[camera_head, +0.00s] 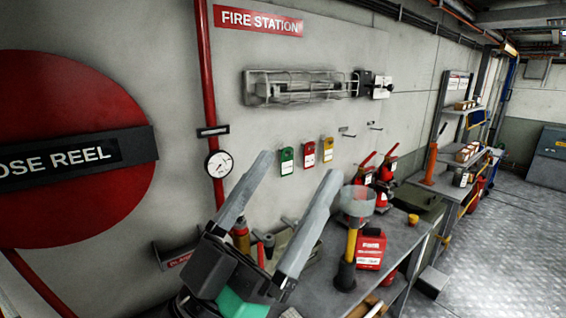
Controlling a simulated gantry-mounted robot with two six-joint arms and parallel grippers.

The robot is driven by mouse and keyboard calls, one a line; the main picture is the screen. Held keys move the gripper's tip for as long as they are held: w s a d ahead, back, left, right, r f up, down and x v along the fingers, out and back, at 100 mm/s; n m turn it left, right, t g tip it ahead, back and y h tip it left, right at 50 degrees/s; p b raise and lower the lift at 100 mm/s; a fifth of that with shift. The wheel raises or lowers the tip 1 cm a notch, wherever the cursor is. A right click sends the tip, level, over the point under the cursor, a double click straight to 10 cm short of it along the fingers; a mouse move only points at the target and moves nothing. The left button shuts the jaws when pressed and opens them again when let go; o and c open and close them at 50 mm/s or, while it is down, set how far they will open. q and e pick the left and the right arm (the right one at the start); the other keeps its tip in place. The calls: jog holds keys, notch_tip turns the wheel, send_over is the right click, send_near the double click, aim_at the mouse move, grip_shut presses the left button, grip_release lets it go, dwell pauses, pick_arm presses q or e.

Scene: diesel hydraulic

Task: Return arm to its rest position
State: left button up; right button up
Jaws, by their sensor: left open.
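My left gripper (284,205) is in the lower middle of the head view. Its two long grey fingers point up and stand wide apart, with nothing between them. It is in front of the wall and the near end of the grey workbench (408,238). The gripper body hides part of the bench and some items behind it. My right gripper does not show.
A yellow-handled tool with a pale round head (357,202) stands right of the gripper, beside a red box (371,250). A red hose reel (70,110) and a gauge (219,164) are on the wall. The floor (500,240) at right is clear.

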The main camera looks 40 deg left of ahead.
pick_arm(q)
jog(key=r, duration=0.1)
jog(key=s+d+r+m+h, duration=0.1)
jog(key=r, duration=0.1)
jog(key=s+r+t+h, duration=0.1)
jog(key=r, duration=0.1)
jog(key=shift+s+d, duration=0.1)
jog(key=shift+d, duration=0.25)
jog(key=shift+r, duration=0.1)
jog(key=shift+r+p, duration=0.25)
jog(key=shift+p, duration=0.1)
